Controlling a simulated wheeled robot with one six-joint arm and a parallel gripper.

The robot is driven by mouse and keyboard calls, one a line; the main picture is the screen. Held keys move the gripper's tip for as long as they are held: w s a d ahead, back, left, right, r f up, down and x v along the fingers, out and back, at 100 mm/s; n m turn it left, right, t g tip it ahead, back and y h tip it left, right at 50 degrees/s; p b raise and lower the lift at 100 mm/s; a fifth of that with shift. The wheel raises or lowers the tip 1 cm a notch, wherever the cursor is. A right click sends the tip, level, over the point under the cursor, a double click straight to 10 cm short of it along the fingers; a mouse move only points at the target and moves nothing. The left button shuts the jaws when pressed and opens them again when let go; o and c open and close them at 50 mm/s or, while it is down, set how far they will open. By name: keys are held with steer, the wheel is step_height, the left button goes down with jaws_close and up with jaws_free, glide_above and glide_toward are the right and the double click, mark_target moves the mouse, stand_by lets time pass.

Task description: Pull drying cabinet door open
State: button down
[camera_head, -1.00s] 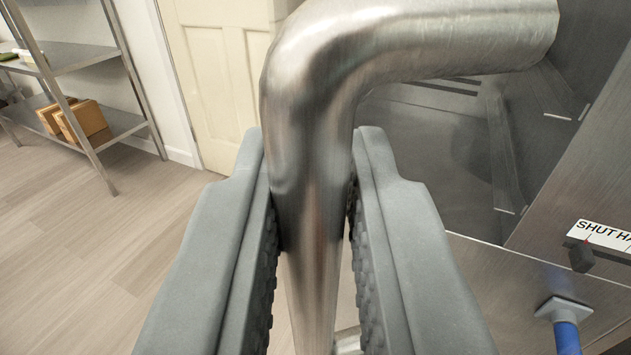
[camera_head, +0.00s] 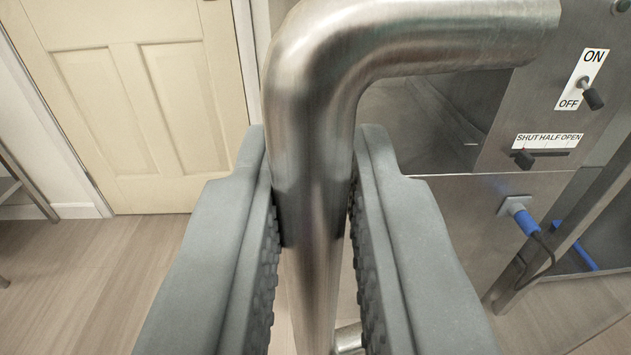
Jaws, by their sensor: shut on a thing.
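A thick brushed-metal handle (camera_head: 315,130) fills the middle of the view. Its upright bar runs down between the fingers, and its top bends over to the right. My gripper (camera_head: 313,200) is shut on the upright bar, with one grey ridged finger on each side. The cabinet door that the handle belongs to is not clearly visible, so I cannot tell how far it stands open.
A steel machine at the right has a control panel (camera_head: 545,110) with an ON/OFF switch and a SHUT/HALF/OPEN slider (camera_head: 545,153). A blue plug (camera_head: 525,220) with a dark cable sits below. A cream door (camera_head: 140,90) stands behind at left.

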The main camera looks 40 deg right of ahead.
steer(key=w+a, duration=0.4)
steer(key=a, duration=0.1)
steer(key=shift+a+m+g+h, duration=0.3)
steer(key=shift+a, duration=0.05)
stand_by(0.3)
steer(key=c, duration=1.7)
jaws_free()
steer(key=shift+c, duration=0.2)
steer(key=v, duration=1.7)
steer(key=shift+a, duration=0.2)
steer(key=shift+s, duration=0.15)
